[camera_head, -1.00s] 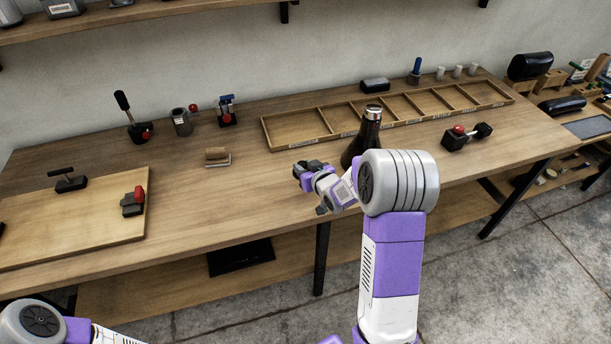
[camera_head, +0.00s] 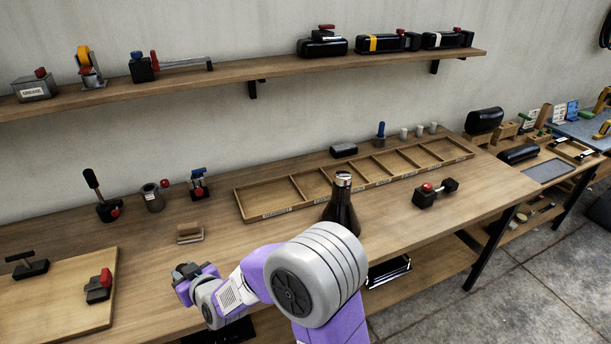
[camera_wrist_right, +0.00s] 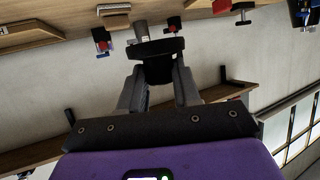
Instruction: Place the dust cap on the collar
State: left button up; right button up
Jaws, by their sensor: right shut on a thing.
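My right gripper (camera_head: 187,274) is over the front part of the bench, left of the bottle-shaped black part. The right wrist view shows its two grey fingers (camera_wrist_right: 158,88) shut on a black, wide-topped piece (camera_wrist_right: 157,50), which looks like the dust cap. In the head view this piece is small and dark at the fingertips. A black tapered part (camera_head: 341,212) with a silver ring top stands upright on the bench; it may bear the collar, but I cannot tell for sure. The held piece is apart from it. My left gripper is not in view.
A long divided wooden tray (camera_head: 243,205) lies behind the black part. A small wooden block (camera_head: 190,232) lies beyond my right gripper. A wooden board (camera_head: 60,310) with clamps is at left. A black-and-red clamp (camera_head: 434,193) is at right. A shelf (camera_head: 230,70) runs above.

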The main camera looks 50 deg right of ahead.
aim_at(342, 174)
jog(key=u, duration=0.35)
jog(key=i, duration=0.45)
jog(key=z, duration=3.35)
